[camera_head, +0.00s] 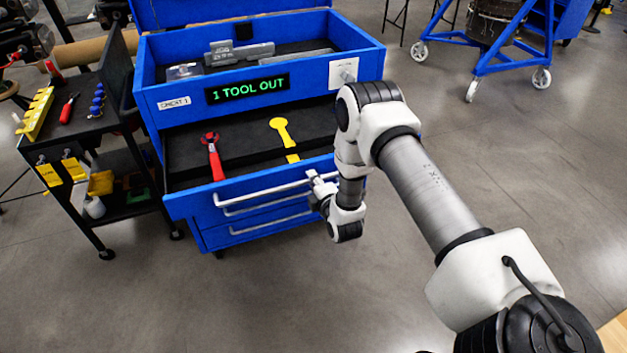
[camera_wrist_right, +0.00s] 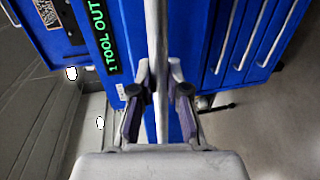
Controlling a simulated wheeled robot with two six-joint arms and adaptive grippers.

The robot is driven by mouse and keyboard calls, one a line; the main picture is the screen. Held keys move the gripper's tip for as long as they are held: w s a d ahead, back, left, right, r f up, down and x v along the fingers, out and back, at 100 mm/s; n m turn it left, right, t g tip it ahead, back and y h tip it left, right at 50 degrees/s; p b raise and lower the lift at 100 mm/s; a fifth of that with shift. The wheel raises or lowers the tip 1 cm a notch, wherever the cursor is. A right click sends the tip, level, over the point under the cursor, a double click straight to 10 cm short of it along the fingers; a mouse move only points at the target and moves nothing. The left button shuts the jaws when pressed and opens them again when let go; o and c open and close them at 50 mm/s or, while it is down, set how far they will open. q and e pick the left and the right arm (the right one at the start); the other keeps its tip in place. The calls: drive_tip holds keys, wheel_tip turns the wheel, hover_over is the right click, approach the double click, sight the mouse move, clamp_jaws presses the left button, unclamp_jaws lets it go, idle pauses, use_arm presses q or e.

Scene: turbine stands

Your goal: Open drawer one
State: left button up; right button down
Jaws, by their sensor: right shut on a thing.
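The blue tool chest (camera_head: 160,125) stands ahead with its lid up. Its upper drawer (camera_head: 185,206) is pulled out, and its dark liner shows a red tool (camera_head: 214,160) and a yellow tool (camera_head: 281,130). The drawer's long silver handle (camera_head: 262,192) runs across its front. My right gripper (camera_head: 318,183) is shut on the right end of this handle. In the right wrist view the handle bar (camera_wrist_right: 157,35) passes between the two fingers. My left gripper is not in view.
The lower drawer, with its own handle (camera_head: 270,223), looks shut. A sign (camera_head: 247,89) reads "1 TOOL OUT". A black cart (camera_head: 85,125) with small tools stands at left. A blue wheeled stand (camera_head: 490,60) is at upper right. Floor in front is clear.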

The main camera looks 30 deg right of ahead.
drive_tip(key=c, duration=1.1)
unclamp_jaws()
drive_tip(key=shift+d, duration=0.15)
drive_tip(key=shift+c, duration=0.2)
drive_tip(key=v, duration=1.2)
